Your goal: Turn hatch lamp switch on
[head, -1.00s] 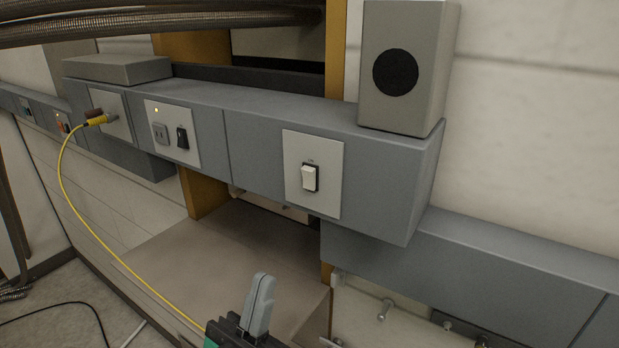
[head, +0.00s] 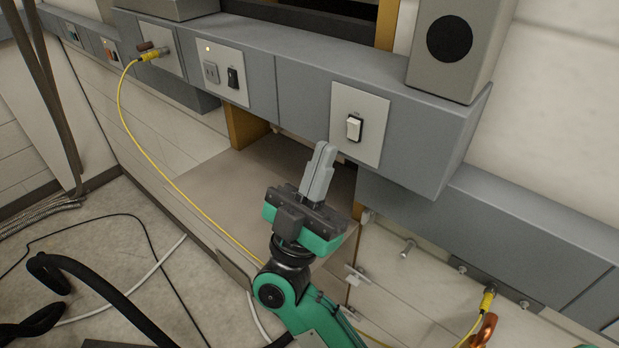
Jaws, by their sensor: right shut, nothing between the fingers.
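A white rocker switch (head: 354,128) sits on a pale plate (head: 372,112) on the front of the grey wall box, right of the middle in the head view. My right gripper (head: 326,150) is shut and empty. Its fingertips point up toward the plate and show just left of and below the switch. A gap to the switch seems to remain, but I cannot tell its depth. My left gripper is not in view. The small lettering above the switch is too small to read.
Another plate with an outlet and a black switch (head: 233,78) is to the left. A yellow cable (head: 152,160) hangs from a plug and sweeps down behind my right arm. A grey speaker-like box (head: 458,45) stands on top of the wall box. Cables lie on the floor at left.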

